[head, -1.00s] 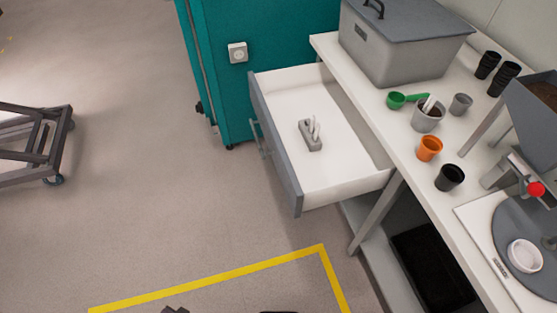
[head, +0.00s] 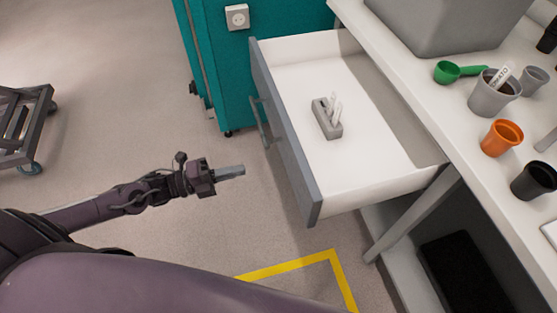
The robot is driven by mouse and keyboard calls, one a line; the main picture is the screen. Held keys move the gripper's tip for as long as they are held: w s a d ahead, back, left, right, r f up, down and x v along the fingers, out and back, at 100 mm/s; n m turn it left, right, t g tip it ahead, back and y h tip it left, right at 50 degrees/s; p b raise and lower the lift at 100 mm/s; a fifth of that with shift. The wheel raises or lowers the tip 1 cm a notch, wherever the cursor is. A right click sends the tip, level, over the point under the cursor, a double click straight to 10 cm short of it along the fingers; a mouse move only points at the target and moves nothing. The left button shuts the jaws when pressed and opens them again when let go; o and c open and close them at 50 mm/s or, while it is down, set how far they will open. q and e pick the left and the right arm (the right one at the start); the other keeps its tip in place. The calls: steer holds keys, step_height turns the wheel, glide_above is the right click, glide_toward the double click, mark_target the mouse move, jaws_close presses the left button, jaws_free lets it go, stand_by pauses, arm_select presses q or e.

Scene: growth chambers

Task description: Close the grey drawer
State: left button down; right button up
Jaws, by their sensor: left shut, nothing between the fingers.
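The grey drawer (head: 290,150) is pulled out from under the white bench, with its grey front facing left and a bar handle (head: 261,122) on it. Inside its white tray lies a small grey holder (head: 327,120) with white labels standing in it. My left gripper (head: 240,170) is shut and empty, left of the drawer front, pointing right toward it with a gap between. My right gripper is not in view.
The white bench (head: 420,110) carries a grey bin (head: 450,22), a green scoop (head: 448,72), a grey pot (head: 492,98), an orange pot (head: 501,138) and a black pot (head: 534,181). A teal cabinet (head: 215,80) stands behind the drawer.

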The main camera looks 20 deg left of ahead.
mark_target(288, 159)
arm_select(q)
steer(key=x, duration=0.9)
steer(key=shift+w+d, duration=0.25)
steer(key=shift+w, duration=0.1)
steer(key=shift+w+d, duration=0.25)
steer(key=shift+d, duration=0.2)
steer(key=shift+w+d+f, duration=0.1)
